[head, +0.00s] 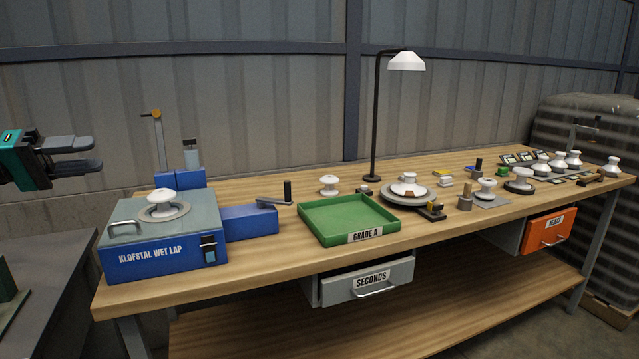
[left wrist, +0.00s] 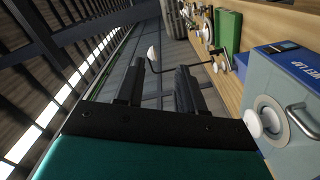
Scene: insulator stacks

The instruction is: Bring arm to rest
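My left gripper (head: 75,156) is at the far left of the head view, in the air to the left of the workbench and above its height. Its two dark fingers point right with a gap between them and nothing held. In the left wrist view the fingers (left wrist: 158,92) also stand apart with empty space between. The teal gripper body shows at the left edge of the head view. My right gripper is in neither view.
The blue wet lap machine (head: 165,251) with a white insulator (head: 161,196) on top stands nearest. The wooden bench (head: 270,262) holds a green tray (head: 350,235), a lamp (head: 405,62) and several insulators. A dark table (head: 50,270) is at lower left. Air around the gripper is clear.

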